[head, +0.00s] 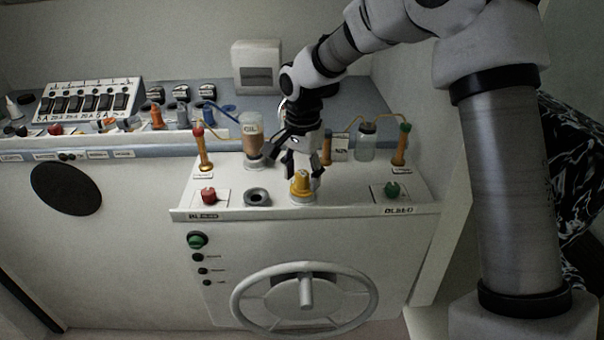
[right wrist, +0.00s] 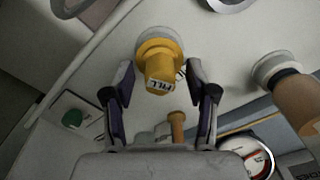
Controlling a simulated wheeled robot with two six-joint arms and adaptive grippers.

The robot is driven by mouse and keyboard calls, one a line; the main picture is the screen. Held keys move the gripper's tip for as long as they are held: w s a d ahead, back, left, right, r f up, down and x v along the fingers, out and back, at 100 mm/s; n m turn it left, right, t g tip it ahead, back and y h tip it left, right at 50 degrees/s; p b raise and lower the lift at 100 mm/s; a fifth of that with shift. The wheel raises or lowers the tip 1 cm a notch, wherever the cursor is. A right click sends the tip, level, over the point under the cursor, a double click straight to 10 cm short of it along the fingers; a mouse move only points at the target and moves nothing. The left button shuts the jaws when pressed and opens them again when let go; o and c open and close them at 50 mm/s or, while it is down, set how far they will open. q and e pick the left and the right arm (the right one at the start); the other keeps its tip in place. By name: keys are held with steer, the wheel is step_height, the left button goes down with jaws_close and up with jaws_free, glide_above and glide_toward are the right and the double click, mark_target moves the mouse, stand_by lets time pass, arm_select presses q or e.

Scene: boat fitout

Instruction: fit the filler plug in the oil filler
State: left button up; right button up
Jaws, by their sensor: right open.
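The yellow filler plug (head: 300,184) stands upright on a pale round collar (head: 302,198) on the white console top. In the right wrist view the plug (right wrist: 160,66) shows a FILL label. My right gripper (head: 304,171) is open just above the plug. In the right wrist view its fingers (right wrist: 160,80) lie to either side of the plug's near end, with gaps visible and no grip on it. A dark-rimmed round opening (head: 257,197), perhaps the oil filler, is left of the plug; its rim (right wrist: 229,3) is cut off in the right wrist view. My left gripper is not in view.
An oil bottle (head: 252,139) stands behind the opening. A red knob (head: 208,195) and a green knob (head: 391,190) flank the console top. Upright orange-handled parts and a clear jar (head: 366,143) stand behind. A handwheel (head: 306,298) is on the front.

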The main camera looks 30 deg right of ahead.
step_height(320, 180, up, 12)
stand_by(0.3)
steer(key=shift+s+f, duration=0.1)
steer(key=shift+f, duration=0.05)
stand_by(0.4)
